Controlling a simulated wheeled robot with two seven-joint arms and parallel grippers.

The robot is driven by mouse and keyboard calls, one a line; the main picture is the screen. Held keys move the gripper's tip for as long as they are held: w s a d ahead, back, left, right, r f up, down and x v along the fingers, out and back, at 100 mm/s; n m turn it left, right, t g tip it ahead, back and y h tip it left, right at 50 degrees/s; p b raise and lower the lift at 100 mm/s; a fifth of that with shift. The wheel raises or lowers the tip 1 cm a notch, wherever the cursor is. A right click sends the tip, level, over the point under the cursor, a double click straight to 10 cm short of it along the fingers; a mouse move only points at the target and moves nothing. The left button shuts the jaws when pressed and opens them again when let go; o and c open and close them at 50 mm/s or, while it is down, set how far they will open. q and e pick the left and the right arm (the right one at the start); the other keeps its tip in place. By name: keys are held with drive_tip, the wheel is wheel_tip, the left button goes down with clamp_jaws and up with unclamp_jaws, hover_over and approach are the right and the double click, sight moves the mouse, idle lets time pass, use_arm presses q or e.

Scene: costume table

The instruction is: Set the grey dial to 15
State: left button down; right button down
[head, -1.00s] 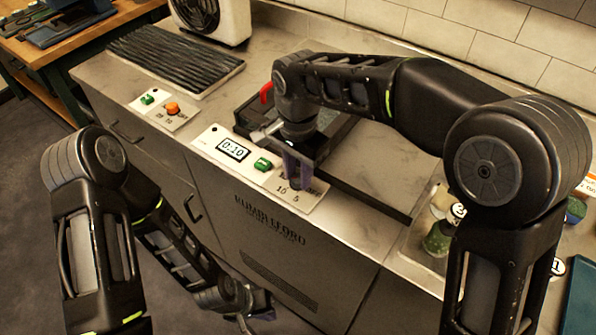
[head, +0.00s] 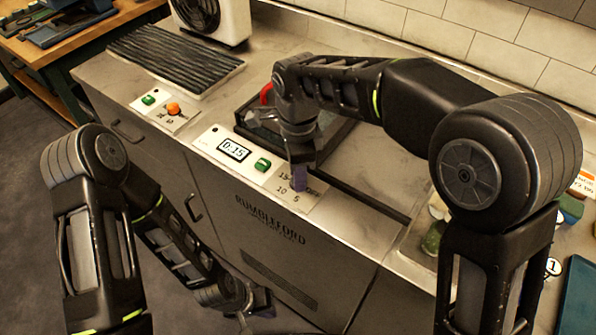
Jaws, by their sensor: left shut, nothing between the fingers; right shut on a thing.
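My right gripper (head: 299,182) points down over the right end of the white control panel (head: 206,142) on the counter's front edge. It is shut on the grey dial, which its fingers and wrist hide. The printed marks 15, 10 and 5 show around the fingers; the dial's pointer cannot be seen. The display (head: 234,150) on the panel reads 0:15. A green button (head: 263,165) sits between the display and my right gripper. My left gripper (head: 258,306) is shut and empty, low in front of the cabinet, away from the panel.
A dark tray-like recess (head: 335,135) with a red handle (head: 267,94) lies behind the panel. A second panel with a green button (head: 148,100) and an orange knob (head: 172,108) is to the left, below a ribbed black grille (head: 170,58). Small jars stand at right, partly hidden by my arm.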

idle(0.4)
drive_tip(key=c, duration=1.1)
unclamp_jaws()
drive_tip(key=shift+r, duration=3.95)
